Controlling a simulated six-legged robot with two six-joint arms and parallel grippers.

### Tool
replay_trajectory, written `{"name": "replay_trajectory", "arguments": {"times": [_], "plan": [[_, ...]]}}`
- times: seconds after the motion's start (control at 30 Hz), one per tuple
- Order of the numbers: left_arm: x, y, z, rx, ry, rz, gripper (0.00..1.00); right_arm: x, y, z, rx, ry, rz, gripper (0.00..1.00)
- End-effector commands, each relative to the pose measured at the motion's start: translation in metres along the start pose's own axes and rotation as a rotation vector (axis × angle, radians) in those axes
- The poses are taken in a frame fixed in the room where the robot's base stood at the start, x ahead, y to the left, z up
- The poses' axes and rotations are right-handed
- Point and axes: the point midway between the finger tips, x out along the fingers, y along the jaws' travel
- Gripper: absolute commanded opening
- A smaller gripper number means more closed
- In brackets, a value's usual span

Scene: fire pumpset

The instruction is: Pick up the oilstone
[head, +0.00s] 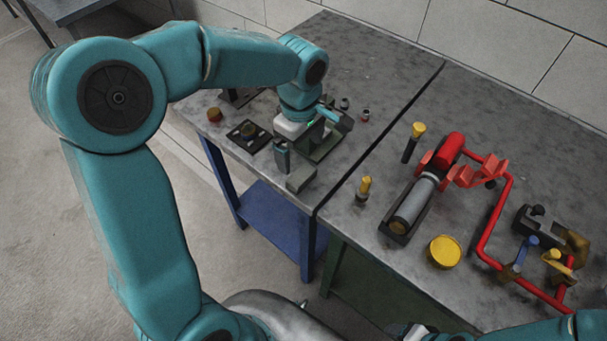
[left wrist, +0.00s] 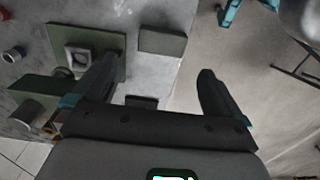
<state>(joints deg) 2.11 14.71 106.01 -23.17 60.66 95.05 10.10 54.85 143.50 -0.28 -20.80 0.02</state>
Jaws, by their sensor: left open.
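The oilstone looks to be the plain grey rectangular block (head: 301,178) lying near the front edge of the left bench. In the left wrist view this block (left wrist: 162,41) shows grey-green, beyond the fingertips and between them across the picture. My left gripper (head: 308,142) is above the bench, just behind the block. Its two fingers stand wide apart in the left wrist view (left wrist: 158,72), with nothing between them. The block is apart from both fingers. Part of what seems to be my right gripper (head: 415,332) shows at the bottom edge of the head view; its fingers are hidden.
A green plate with a square fitting (left wrist: 112,43) lies beside the block, partly under my left gripper. A dark tray (head: 248,137) lies to the left. The right bench holds a grey cylinder (head: 412,203), a yellow lid (head: 445,251) and red piping (head: 491,225).

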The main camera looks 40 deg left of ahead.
Motion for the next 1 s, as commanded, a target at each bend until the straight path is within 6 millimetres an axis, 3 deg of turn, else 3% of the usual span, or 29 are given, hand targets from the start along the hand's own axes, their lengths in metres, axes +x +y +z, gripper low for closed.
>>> {"name": "replay_trajectory", "arguments": {"times": [0.1, 0.33, 0.6, 0.87, 0.9, 1.0], "plan": [[0.02, -0.001, 0.0, -0.001, -0.001, -0.003, 1.0, 0.0, 0.0, 0.0, 0.0, 0.0, 0.0, 0.63], [0.038, 0.001, 0.001, 0.0, 0.0, -0.003, 1.0, -0.002, -0.001, 0.0, 0.0, 0.0, 0.0, 0.63], [0.078, 0.004, 0.003, -0.001, -0.001, -0.001, 1.0, -0.007, -0.003, 0.0, 0.0, 0.0, 0.0, 0.63], [0.082, 0.004, 0.004, 0.0, -0.001, 0.001, 1.0, -0.007, -0.002, 0.0, 0.0, 0.0, 0.0, 0.63], [0.082, 0.004, 0.004, 0.0, -0.001, 0.001, 0.94, -0.007, -0.002, 0.0, 0.0, 0.0, 0.0, 0.63], [0.082, 0.004, 0.004, 0.0, -0.001, 0.001, 0.61, -0.007, -0.002, 0.0, 0.0, 0.0, 0.0, 0.63]]}}
